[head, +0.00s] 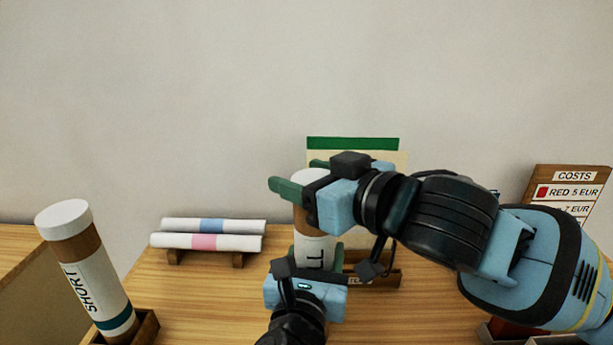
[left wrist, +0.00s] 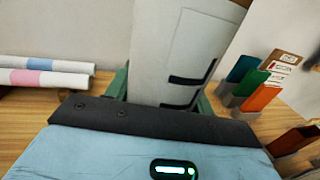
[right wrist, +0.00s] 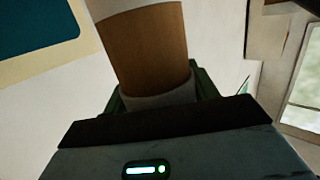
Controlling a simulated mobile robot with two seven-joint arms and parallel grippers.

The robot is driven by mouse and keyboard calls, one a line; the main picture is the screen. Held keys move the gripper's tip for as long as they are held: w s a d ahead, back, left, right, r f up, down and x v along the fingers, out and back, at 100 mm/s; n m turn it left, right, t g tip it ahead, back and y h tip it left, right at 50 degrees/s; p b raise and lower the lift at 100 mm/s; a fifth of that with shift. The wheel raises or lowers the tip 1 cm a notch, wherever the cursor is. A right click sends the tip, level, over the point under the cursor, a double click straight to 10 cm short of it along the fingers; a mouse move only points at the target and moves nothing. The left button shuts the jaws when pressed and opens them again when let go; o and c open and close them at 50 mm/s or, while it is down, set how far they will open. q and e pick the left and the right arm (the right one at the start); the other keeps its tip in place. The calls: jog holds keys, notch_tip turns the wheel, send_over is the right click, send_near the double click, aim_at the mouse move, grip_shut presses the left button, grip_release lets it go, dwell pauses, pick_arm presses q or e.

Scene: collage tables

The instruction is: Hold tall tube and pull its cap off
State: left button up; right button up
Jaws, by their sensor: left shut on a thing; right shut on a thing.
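The tall tube (head: 315,251) stands upright near the middle, brown with a white label whose lettering is partly hidden. Its white cap (head: 309,175) is at the top; the cap also shows in the right wrist view (right wrist: 160,97), fitted on the brown end with no clear gap. My right gripper (head: 303,180) is shut on the cap, coming in from the right. My left gripper (head: 310,262) is shut on the labelled body lower down; the label fills the middle of the left wrist view (left wrist: 180,60). The tube's foot is hidden behind my left gripper.
A short tube (head: 88,275) with its cap on stands in a wooden holder (head: 146,328) at the left. Two rolled papers (head: 207,241) lie on a rack. A green-topped board (head: 353,144) stands behind the tall tube. A costs sign (head: 572,190) is at the right.

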aim_at(306, 172)
jog(key=shift+r, duration=0.2)
jog(key=shift+r, duration=0.95)
jog(key=shift+r, duration=2)
pick_arm(q)
jog(key=o, duration=1.5)
jog(key=shift+c, duration=0.2)
jog(key=shift+s, duration=0.1)
jog(key=s+a, duration=0.2)
jog(key=s, duration=0.9)
jog(key=shift+s+b, duration=0.3)
jog(key=shift+b, duration=0.15)
pick_arm(e)
jog(key=shift+w+f, duration=0.2)
jog(key=shift+f, duration=0.4)
jog(key=shift+w+f, duration=0.15)
jog(key=shift+f, duration=0.45)
pick_arm(q)
jog(key=shift+a, duration=0.15)
